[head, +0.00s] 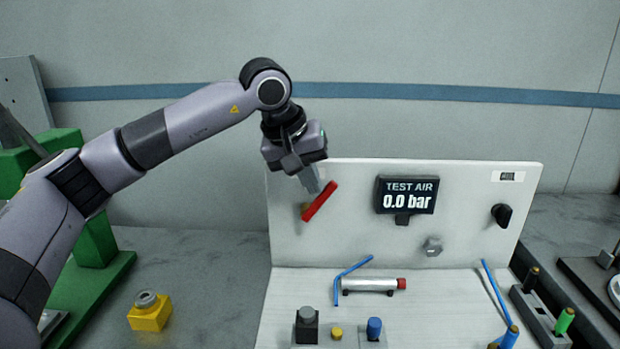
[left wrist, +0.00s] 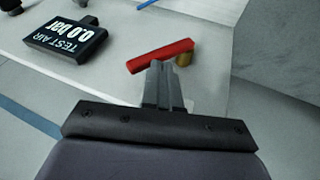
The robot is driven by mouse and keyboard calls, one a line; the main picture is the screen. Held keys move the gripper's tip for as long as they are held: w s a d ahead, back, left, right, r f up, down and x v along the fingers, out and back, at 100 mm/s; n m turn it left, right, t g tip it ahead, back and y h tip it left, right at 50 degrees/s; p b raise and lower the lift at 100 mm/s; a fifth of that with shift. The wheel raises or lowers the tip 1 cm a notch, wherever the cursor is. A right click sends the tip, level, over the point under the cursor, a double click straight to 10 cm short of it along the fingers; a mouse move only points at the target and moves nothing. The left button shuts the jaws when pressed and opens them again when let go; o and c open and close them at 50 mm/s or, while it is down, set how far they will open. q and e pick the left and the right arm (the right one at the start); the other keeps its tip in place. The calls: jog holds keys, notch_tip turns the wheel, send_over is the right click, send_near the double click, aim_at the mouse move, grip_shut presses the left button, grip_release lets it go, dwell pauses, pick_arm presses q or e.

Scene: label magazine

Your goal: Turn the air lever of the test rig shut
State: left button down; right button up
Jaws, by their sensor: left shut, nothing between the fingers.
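The red air lever (head: 320,201) sits on the left part of the test rig's white upright panel (head: 460,190). It slants, with its upper right end higher, and has a brass hub at its lower left. In the left wrist view the lever (left wrist: 160,55) and its brass hub (left wrist: 184,59) lie just past my fingertips. My left gripper (head: 314,188) is shut and empty, with its fingertips (left wrist: 158,66) at or very near the lever; I cannot tell whether they touch. The display (head: 408,196) reads TEST AIR 0.0 bar. My right gripper does not show.
A black knob (head: 502,215) and a grey fitting (head: 432,246) are on the panel. On the rig's base lie a silver cylinder with a red end (head: 370,285) and blue tubes (head: 337,288). A yellow block (head: 149,312) stands on the bench at left, with green equipment behind.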

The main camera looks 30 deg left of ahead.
pick_arm(q)
jog(key=shift+w+d+f, duration=0.1)
jog(key=shift+w+d, duration=0.1)
jog(key=shift+d, duration=0.15)
jog(key=shift+w+d, duration=0.15)
jog(key=shift+d, duration=0.15)
jog(key=shift+w+d+f+b, duration=0.1)
jog(key=shift+w+d+f, duration=0.35)
jog(key=shift+d+f, duration=0.25)
jog(key=shift+w+d+f+b, duration=0.15)
jog(key=shift+w+d+f, duration=0.25)
jog(key=shift+d+f, duration=0.3)
jog(key=shift+w+d+f+b, duration=0.1)
jog(key=shift+w+d+f, duration=0.35)
jog(key=shift+d+f, duration=0.25)
jog(key=shift+f, duration=0.1)
jog(key=shift+s+a, duration=0.1)
jog(key=shift+a, duration=0.05)
